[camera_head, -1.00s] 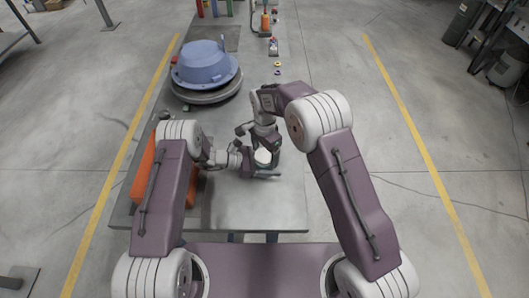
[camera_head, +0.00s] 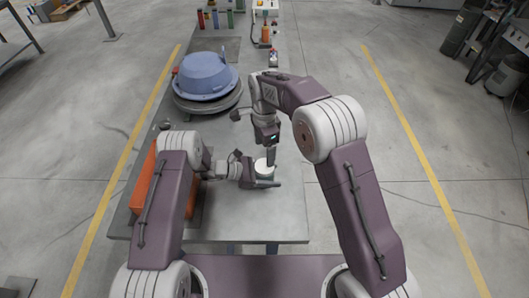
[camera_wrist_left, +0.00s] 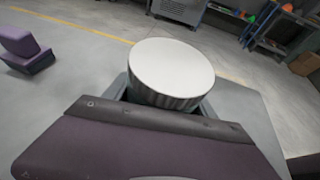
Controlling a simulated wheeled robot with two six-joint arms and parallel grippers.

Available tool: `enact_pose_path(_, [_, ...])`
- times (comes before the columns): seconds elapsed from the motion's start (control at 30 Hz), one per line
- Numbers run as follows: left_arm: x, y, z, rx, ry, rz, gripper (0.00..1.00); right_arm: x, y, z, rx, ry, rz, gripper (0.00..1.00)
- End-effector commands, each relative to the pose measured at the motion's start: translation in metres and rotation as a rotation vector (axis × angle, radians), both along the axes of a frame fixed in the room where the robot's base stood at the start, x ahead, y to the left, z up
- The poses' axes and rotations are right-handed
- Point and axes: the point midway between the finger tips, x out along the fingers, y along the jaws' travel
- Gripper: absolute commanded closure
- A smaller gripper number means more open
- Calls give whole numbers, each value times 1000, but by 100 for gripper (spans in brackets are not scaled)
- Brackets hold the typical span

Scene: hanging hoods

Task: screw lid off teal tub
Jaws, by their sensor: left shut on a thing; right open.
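The tub stands at the near part of the table with its round white lid (camera_head: 264,168) on top. In the left wrist view the lid (camera_wrist_left: 172,65) shows a flat pale top and a ribbed grey side. The tub's body is mostly hidden by my left gripper and the lid. My left gripper (camera_head: 262,181) is shut on the tub, low down and from the left. My right gripper (camera_head: 271,158) is open and points down at the far right edge of the lid. Whether it touches the lid I cannot tell.
An orange box (camera_head: 146,185) is beside my left arm at the table's left edge. A large blue hood (camera_head: 205,75) rests on a round grey base (camera_head: 208,104) farther back. The table's right front (camera_head: 285,215) is clear.

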Motion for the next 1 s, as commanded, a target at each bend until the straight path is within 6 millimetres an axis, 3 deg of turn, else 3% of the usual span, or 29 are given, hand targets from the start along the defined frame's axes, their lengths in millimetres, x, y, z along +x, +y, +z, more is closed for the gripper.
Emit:
enact_pose_path(0.47, [0, 0, 1, -2, -1, 0, 100, -1, 0, -72, -1, 3, 4, 20])
enact_pose_path(0.83, [0, 0, 1, -2, -1, 0, 100, 0, 0, -81, 0, 1, 4, 20])
enact_pose_path(1.0, [0, 0, 1, -2, -1, 0, 100, 0, 0, -81, 0, 1, 4, 67])
